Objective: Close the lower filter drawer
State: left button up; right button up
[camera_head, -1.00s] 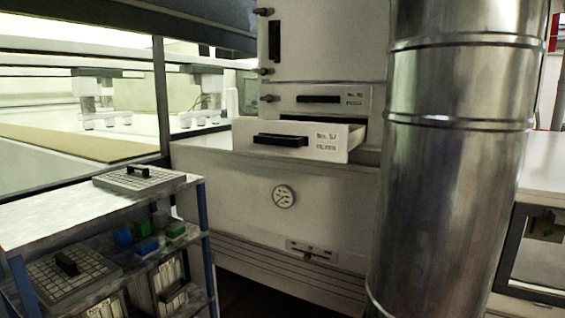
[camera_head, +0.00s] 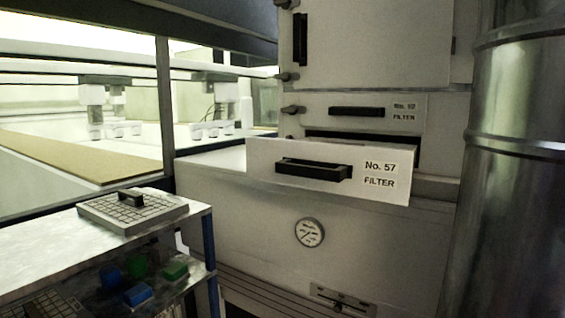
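The lower filter drawer (camera_head: 262,163) is pulled out from the white cabinet. Its front carries a black bar handle (camera_head: 313,170) and a label that reads "No. 57 FILTER". A dark gap shows above and behind its front. The upper filter drawer (camera_head: 443,125), with its own black handle and a "FILTER" label, sits flush in the cabinet just above. Neither of my grippers shows in the head view.
A shelf cart (camera_head: 40,248) stands at the lower left with a gridded filter panel (camera_head: 133,209) on top and coloured blocks below. A large metal duct (camera_head: 515,190) stands at the right. A round gauge (camera_head: 309,232) is on the cabinet below the drawer.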

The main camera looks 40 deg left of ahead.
aim_at(373, 171)
jog(key=i+j+u, duration=0.6)
jog(key=i+j, duration=0.05)
jog(key=i, duration=0.1)
